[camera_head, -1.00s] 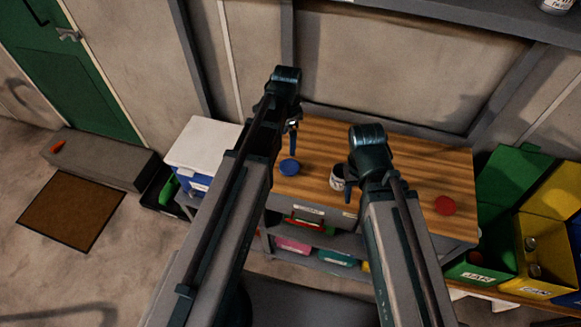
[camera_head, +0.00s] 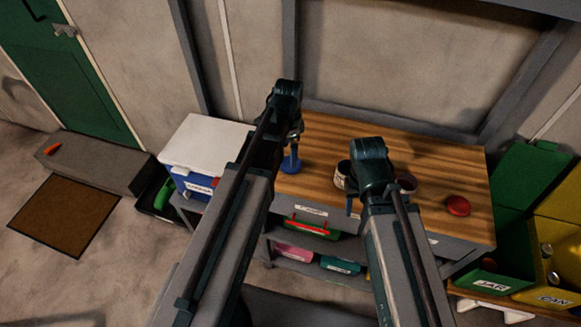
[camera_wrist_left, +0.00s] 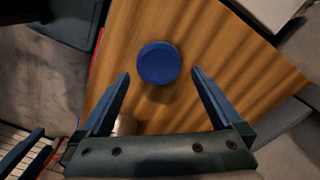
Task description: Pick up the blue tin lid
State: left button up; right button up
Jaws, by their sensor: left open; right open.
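The blue tin lid (camera_head: 291,166) is a round disc lying on the wooden tabletop. My left gripper (camera_head: 293,158) is above it and partly overlaps it in the head view. In the left wrist view the lid (camera_wrist_left: 159,63) shows whole, a little beyond the open fingertips and roughly centred between them (camera_wrist_left: 161,73). The left jaws are empty. My right gripper (camera_head: 366,200) is over the middle of the table near its front; its fingers are mostly hidden behind its own body.
A white and dark tin (camera_head: 341,176) and a dark round container (camera_head: 406,184) stand beside the right gripper. A red lid (camera_head: 458,206) lies on the table's right (camera_head: 440,165). A white-topped box (camera_head: 206,142) stands at left. Green and yellow bins (camera_head: 548,245) stand at right.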

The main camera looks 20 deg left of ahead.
pick_arm(q)
jog(key=f+b, duration=0.4)
jog(key=f, duration=0.1)
jog(key=shift+d+f+b, duration=0.1)
jog(key=shift+d+b, duration=0.1)
jog(key=shift+b, duration=0.2)
jog(key=shift+c, duration=0.3)
jog(key=c, duration=1)
